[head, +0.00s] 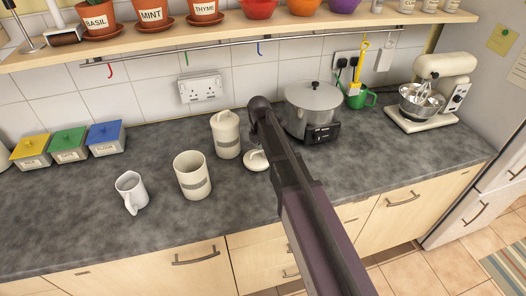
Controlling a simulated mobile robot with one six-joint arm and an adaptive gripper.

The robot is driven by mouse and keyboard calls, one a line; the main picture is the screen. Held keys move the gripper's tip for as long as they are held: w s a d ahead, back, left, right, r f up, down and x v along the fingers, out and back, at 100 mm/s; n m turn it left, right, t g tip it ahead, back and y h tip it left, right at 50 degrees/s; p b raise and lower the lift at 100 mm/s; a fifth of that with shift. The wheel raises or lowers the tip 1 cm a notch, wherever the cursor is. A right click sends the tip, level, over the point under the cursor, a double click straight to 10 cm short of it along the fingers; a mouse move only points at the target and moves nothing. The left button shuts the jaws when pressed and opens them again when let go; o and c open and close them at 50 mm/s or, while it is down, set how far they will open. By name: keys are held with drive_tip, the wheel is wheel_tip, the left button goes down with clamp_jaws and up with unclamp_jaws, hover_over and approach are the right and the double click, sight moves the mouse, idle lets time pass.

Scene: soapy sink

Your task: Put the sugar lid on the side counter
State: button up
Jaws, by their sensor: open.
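A cream lid with a loop handle (256,160) lies on the dark grey counter (130,235), partly hidden by my arm. An open cream canister with a grey band (193,177) stands to its left, without a lid. A second cream canister (227,138) stands behind it with its lid on. I cannot read the writing on either canister, so I cannot tell which lid is the sugar one. My arm reaches from the bottom edge over the counter. My gripper does not show.
A white jug (131,190) stands front left, and yellow, green and blue boxes (104,138) at the far left. A lidded pot cooker (313,108), a green cup (361,98) and a mixer (438,88) stand right. A shelf (235,28) overhangs the back. The front left counter is clear.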

sight(261, 154)
wheel_tip(261, 154, up, 12)
drive_tip(key=p, duration=1.2)
drive_tip(key=shift+w+a, duration=0.45)
drive_tip(key=s+d+m, duration=0.7)
drive_tip(key=s+m, duration=0.2)
drive_tip(key=m, duration=0.3)
drive_tip(key=s+d+m, duration=0.7)
drive_tip(key=s+m, duration=0.3)
drive_tip(key=m, duration=0.2)
drive_tip(key=shift+s+d+m+t+y, duration=0.3)
drive_tip(key=shift+d+m+t+y, duration=0.05)
drive_tip(key=shift+m+t+y, duration=0.05)
wheel_tip(261, 154, down, 5)
drive_tip(key=b, duration=0.4)
drive_tip(key=shift+r+b, duration=0.2)
drive_tip(key=shift+b, duration=0.15)
